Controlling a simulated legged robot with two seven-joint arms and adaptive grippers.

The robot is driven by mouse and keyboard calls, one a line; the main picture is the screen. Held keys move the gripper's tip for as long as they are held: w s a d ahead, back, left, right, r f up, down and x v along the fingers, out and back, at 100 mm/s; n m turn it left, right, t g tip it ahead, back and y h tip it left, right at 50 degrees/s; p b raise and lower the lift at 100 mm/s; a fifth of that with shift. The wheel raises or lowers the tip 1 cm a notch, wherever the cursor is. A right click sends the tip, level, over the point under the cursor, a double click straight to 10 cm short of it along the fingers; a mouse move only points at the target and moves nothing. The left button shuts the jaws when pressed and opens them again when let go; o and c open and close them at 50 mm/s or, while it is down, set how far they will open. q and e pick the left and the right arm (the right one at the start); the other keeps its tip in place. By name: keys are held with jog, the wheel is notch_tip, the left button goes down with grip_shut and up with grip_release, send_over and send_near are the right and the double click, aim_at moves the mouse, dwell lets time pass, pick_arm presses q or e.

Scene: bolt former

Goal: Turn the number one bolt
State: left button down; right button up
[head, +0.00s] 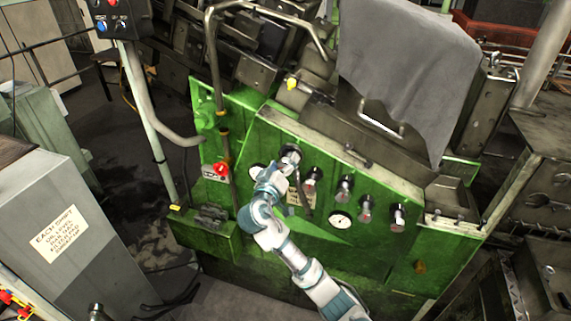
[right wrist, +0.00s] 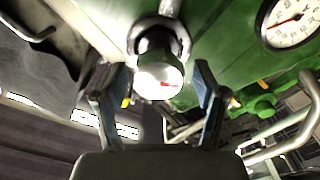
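A row of several dark, silver-tipped bolts runs across the green machine panel (head: 262,135). The bolt at the left end (head: 291,152) is at my right gripper (head: 283,162) and partly covered by it. In the right wrist view this bolt (right wrist: 158,72) shows a round silver end face with a small red mark. The right gripper (right wrist: 157,82) is open, with one finger on each side of the bolt. Gaps show between the fingers and the bolt. The other bolts (head: 345,188) stand to the right, free of the gripper. My left gripper is not in view.
A round gauge (right wrist: 291,22) is close beside the bolt; another gauge (head: 340,220) is lower on the panel. A red knob (head: 221,170) is to the left. A curved grey pipe (head: 215,70) rises above the panel, and a grey cloth (head: 408,75) covers the machine's top.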

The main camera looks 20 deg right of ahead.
jog(key=shift+a+f, duration=0.15)
jog(key=shift+a, duration=0.1)
jog(key=v, duration=1.2)
jog(key=shift+w+d, duration=0.1)
jog(key=shift+d, duration=0.1)
